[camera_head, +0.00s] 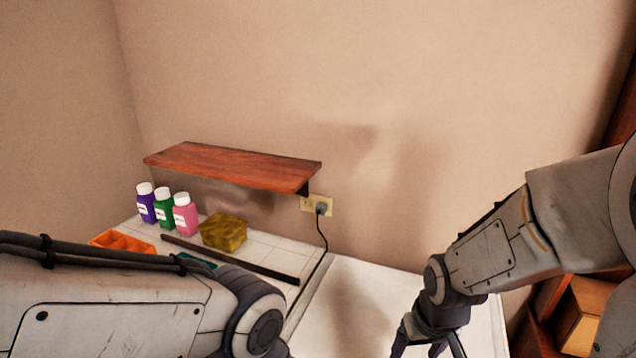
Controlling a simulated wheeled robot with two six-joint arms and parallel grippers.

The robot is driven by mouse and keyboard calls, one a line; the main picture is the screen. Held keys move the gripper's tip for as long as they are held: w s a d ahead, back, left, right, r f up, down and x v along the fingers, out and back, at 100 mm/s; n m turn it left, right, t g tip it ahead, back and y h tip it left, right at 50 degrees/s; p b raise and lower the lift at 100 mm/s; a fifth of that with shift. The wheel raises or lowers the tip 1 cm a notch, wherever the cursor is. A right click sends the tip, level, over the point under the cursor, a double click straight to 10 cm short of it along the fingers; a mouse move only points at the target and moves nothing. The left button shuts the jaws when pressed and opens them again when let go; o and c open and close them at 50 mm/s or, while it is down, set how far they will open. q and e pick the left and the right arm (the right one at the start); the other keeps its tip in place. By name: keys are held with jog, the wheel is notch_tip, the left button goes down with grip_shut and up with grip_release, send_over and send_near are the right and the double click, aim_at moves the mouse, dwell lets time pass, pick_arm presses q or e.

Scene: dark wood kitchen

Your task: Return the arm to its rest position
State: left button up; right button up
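My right arm comes in from the right and bends down at the wrist. My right gripper (428,345) points down over the white surface at the lower right. Its fingers are spread apart at the bottom edge of the picture, with no object visible between them, though the tips are cut off. My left arm (110,310) stretches across the lower left, over the front of the tiled counter. Its wrist joint is near the bottom middle, and its gripper is out of the picture below.
Purple (147,204), green (164,208) and pink (185,214) bottles, a yellow block (224,232), an orange tray (122,243) and a dark bar (230,260) are on the tiled counter. A wooden shelf (235,166) overhangs it. A cord hangs from the outlet (317,205).

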jog(key=s+a+r+n+g, duration=0.1)
jog(key=s+a+r+n, duration=0.2)
jog(key=s+a, duration=0.3)
jog(key=s+a+r+n+g+y, duration=0.1)
jog(key=s+a+r+n, duration=0.2)
jog(key=s+a, duration=0.3)
jog(key=shift+s+a+n, duration=0.3)
jog(key=shift+s, duration=0.9)
